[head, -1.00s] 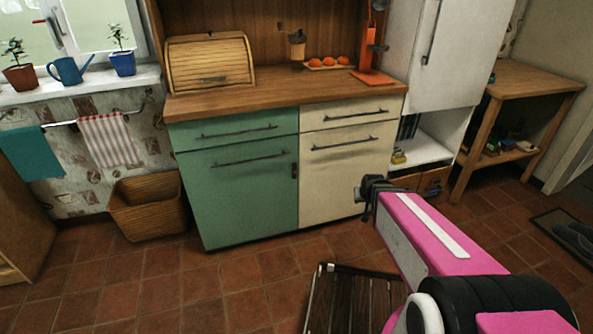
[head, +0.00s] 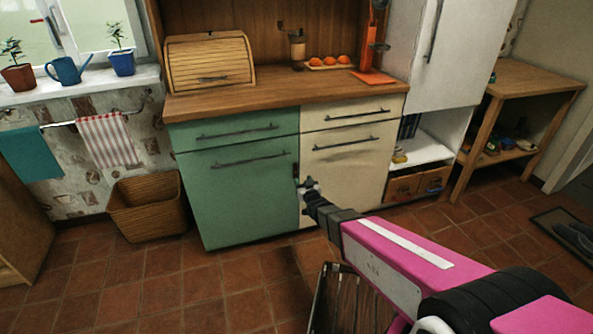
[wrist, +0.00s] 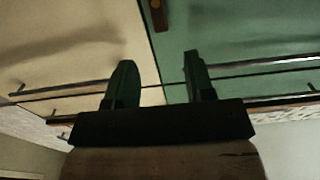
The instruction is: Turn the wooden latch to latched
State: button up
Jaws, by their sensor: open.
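The wooden latch (head: 295,170) is a small dark brown piece. It stands upright on the green door (head: 235,205), close to the seam with the cream door (head: 345,175). In the wrist view the latch (wrist: 158,15) is at the top edge, partly cut off, roughly along the seam. My gripper (head: 307,186) is in front of the doors, just below and right of the latch in the head view. In the wrist view its two fingers (wrist: 157,60) are apart with nothing between them, and the latch lies beyond their tips. I cannot tell any contact.
Long bar handles (head: 250,161) cross the doors and drawers above the latch. A wicker basket (head: 148,207) stands left of the cabinet. A dark slatted rack (head: 350,300) is on the floor under my arm. The tiled floor in front of the green door is clear.

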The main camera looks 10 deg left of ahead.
aim_at(295, 167)
jog(key=x, duration=0.9)
jog(key=shift+w+a, duration=0.15)
jog(key=shift+w, duration=0.25)
grip_shut()
